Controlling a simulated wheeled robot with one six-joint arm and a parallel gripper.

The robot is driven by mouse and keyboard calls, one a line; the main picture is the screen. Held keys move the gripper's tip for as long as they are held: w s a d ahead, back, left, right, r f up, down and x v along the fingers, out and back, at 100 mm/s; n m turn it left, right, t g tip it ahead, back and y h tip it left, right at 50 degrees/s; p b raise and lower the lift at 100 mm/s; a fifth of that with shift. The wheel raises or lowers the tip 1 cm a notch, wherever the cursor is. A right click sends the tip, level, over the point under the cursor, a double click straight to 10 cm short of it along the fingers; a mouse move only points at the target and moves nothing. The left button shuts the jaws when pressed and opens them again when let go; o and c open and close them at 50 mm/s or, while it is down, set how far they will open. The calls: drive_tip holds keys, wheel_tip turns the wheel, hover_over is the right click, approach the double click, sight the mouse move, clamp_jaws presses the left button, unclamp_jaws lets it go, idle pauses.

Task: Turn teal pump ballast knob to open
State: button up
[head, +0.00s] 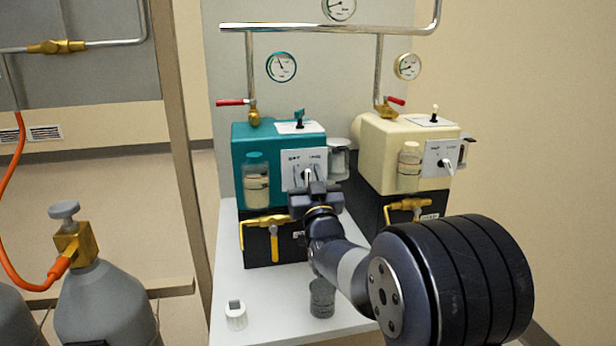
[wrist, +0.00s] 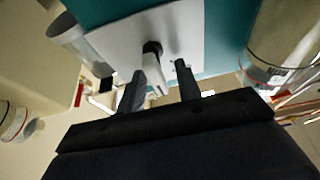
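The teal pump (head: 250,140) stands at the left of the white table. Its front carries a white panel (head: 292,158) with printed labels too small to read. The ballast knob (wrist: 154,76), a pale lever on a black hub, sticks out of this panel in the wrist view; in the head view my gripper partly covers it. My gripper (head: 309,181) is right in front of the panel. Its two dark fingers are apart, one on each side of the knob, with the knob closer to the left finger in the wrist view. I see no clear grip on it.
A cream pump (head: 382,140) with a similar panel stands to the right. A yellow-handled valve (head: 268,222) sits below the teal pump's panel. A clear bottle (head: 256,185) is left of the panel. A dark jar (head: 321,298) and white cap (head: 236,315) stand on the tabletop.

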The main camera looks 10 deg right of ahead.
drive_tip(key=shift+c, duration=0.4)
clamp_jaws()
drive_tip(key=shift+m, duration=0.3)
drive_tip(key=shift+d+f+m+h+b, duration=0.15)
drive_tip(key=shift+m+h+b, duration=0.9)
drive_tip(key=shift+m, duration=0.55)
drive_tip(key=shift+d+m+g+h+b, duration=0.1)
drive_tip(key=shift+m+g+h+b, duration=0.2)
drive_tip(key=shift+m+h, duration=0.65)
drive_tip(key=shift+d+m+g+h+b, duration=0.1)
drive_tip(key=shift+m+g+h+b, duration=0.15)
drive_tip(key=shift+m, duration=1.2)
drive_tip(key=shift+o, duration=0.4)
unclamp_jaws()
